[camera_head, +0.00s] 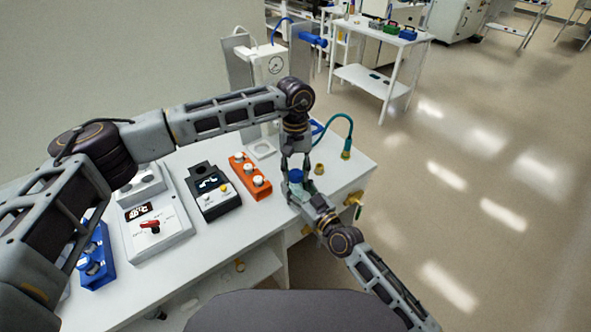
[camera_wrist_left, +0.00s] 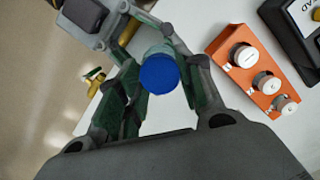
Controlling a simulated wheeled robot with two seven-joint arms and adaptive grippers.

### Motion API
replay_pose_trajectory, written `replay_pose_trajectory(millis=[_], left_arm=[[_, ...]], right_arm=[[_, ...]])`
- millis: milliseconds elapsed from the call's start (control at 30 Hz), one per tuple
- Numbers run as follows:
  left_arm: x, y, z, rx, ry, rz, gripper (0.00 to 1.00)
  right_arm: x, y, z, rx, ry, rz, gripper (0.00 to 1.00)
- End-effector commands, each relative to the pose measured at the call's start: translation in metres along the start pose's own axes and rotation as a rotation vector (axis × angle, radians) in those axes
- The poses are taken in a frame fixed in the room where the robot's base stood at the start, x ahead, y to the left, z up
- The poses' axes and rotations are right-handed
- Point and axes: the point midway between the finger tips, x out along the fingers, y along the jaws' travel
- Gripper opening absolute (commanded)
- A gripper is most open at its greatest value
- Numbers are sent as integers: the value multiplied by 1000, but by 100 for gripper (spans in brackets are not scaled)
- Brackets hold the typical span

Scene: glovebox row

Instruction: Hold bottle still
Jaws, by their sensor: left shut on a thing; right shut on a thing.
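A small bottle with a blue cap (camera_head: 296,175) stands near the right end of the white table. In the left wrist view the blue cap (camera_wrist_left: 159,73) shows between the fingers, with a little of the clear body beyond it. My left gripper (camera_head: 296,163) reaches down from above and is shut on the bottle at its cap. My right gripper (camera_head: 299,186) comes in from the lower right and is shut on the bottle's body. The two grippers are very close together. Most of the bottle's body is hidden by the fingers.
An orange block with white knobs (camera_head: 250,177), a black device (camera_head: 213,191) and a grey box with a red switch (camera_head: 153,226) stand left of the bottle. A brass fitting (camera_head: 319,169) and a green hose (camera_head: 350,135) are close on the right. The front table edge is near.

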Motion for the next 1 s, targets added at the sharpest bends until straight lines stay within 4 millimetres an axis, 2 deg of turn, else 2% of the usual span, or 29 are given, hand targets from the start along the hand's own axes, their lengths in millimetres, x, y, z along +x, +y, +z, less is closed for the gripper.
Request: replay_pose_trajectory(millis=[700,867,900,1000], left_arm=[[0,1,-1,591,0,-71,28],[0,1,-1,598,0,-70,28],[0,1,-1,597,0,-70,40],[0,1,-1,597,0,-70,53]], right_arm=[[0,-1,1,0,-1,-1,0],[0,-1,1,0,-1,-1,0],[0,-1,1,0,-1,-1,0],[0,-1,1,0,-1,-1,0]])
